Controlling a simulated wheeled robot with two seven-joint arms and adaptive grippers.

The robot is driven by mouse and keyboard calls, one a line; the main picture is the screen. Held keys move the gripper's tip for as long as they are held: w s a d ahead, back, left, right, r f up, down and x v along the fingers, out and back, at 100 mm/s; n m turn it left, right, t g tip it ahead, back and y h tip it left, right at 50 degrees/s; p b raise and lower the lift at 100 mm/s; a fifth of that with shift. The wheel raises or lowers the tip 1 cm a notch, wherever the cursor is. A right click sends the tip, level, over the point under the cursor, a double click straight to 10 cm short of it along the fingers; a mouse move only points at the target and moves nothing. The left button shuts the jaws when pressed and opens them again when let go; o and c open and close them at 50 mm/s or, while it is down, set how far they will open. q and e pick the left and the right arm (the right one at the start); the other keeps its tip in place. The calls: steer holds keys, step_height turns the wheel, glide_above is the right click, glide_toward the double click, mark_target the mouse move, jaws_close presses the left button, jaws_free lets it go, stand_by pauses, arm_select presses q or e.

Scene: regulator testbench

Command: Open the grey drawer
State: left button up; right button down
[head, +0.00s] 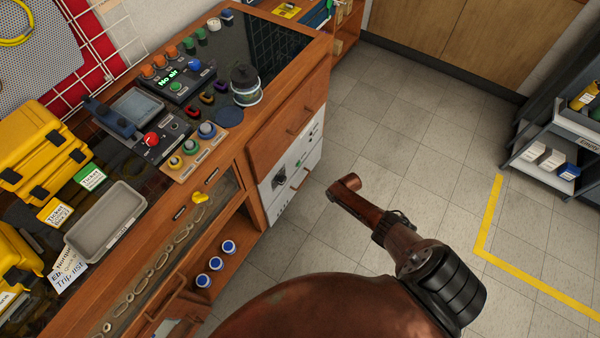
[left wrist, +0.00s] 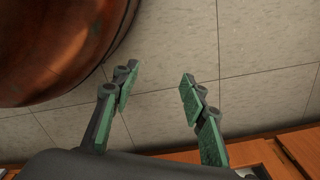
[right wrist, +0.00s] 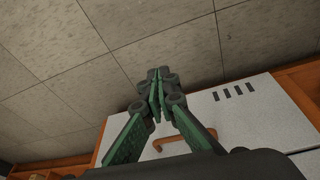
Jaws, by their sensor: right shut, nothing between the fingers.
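The grey drawer (head: 303,160) has a pale front and sits below a wooden drawer in the bench's right end. Its copper-brown handle (head: 300,181) shows in the head view. In the right wrist view the grey front (right wrist: 270,120) lies behind my right gripper (right wrist: 157,92), with the bar handle (right wrist: 208,132) partly hidden by the fingers. My right gripper is shut and empty; I cannot tell whether it touches the handle. The front looks flush with the bench. My left gripper (left wrist: 155,82) is open and empty above the floor. Neither gripper's fingers show in the head view.
The wooden drawer (head: 285,118) has its own handle above the grey front. An open shelf (head: 235,245) with blue-capped bottles is left of it. Clear tiled floor (head: 420,130) lies to the right, with a dark rack (head: 560,135) and yellow floor tape (head: 490,215) beyond.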

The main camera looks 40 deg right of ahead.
steer(key=w+r+n+t+y+b, duration=0.1)
steer(key=w+r+b, duration=0.5)
steer(key=w, duration=1)
steer(key=w+f+b, duration=0.1)
steer(key=w+a+f, duration=0.1)
steer(key=f, duration=0.1)
steer(key=w+f+b, duration=0.1)
steer(key=f, duration=0.1)
steer(key=shift+a+b, duration=0.3)
steer(key=shift+a, duration=0.1)
arm_select(q)
steer(key=w+d+r, duration=0.2)
steer(key=w+r, duration=0.2)
steer(key=r, duration=0.4)
steer(key=w+d+r+h+b, duration=0.1)
steer(key=w+r, duration=0.3)
steer(key=r, duration=0.4)
steer(key=shift+d+t, duration=0.4)
steer(key=shift+d, duration=0.5)
arm_select(e)
steer(key=shift+x, duration=1.05)
steer(key=shift+a, duration=0.1)
